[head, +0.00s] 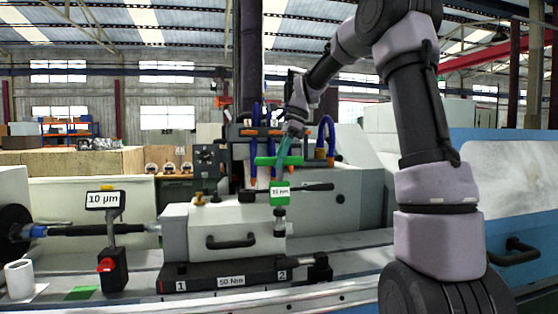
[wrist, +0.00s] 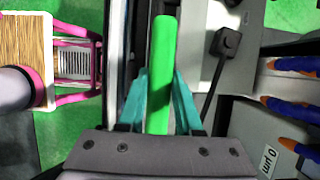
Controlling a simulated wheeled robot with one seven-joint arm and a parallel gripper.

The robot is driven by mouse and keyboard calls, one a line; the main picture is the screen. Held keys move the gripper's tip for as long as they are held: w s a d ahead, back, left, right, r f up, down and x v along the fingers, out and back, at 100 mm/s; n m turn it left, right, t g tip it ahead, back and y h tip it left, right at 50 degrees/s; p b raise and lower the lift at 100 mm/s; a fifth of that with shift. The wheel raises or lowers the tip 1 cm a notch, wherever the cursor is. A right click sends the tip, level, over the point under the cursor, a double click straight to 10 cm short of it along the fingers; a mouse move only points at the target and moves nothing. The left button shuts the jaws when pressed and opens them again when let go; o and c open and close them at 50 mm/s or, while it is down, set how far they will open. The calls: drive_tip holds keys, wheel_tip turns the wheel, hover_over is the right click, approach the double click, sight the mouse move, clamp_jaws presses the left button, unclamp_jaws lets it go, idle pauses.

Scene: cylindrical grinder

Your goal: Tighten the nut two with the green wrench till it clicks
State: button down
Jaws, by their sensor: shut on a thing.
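The green wrench (head: 280,193) has a green crossbar, a tag that seems to read 19 mm, and a grey socket at its lower end. It hangs upright in front of the grey tailstock housing (head: 236,228). My gripper (head: 285,150) is shut on its crossbar. In the wrist view the green bar (wrist: 160,75) lies between my two teal fingers (wrist: 160,103). The socket is above the "2" end of the black base (head: 230,275), with a visible gap below it. I cannot clearly make out nut two near the "2" label (head: 282,275).
A black lever (head: 305,187) sticks out behind the wrench. Blue hoses with orange tips (head: 325,140) stand behind. A blue machine panel (head: 505,180) is at right.

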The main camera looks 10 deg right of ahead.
sight(283, 181)
drive_tip(key=shift+f, duration=4.65)
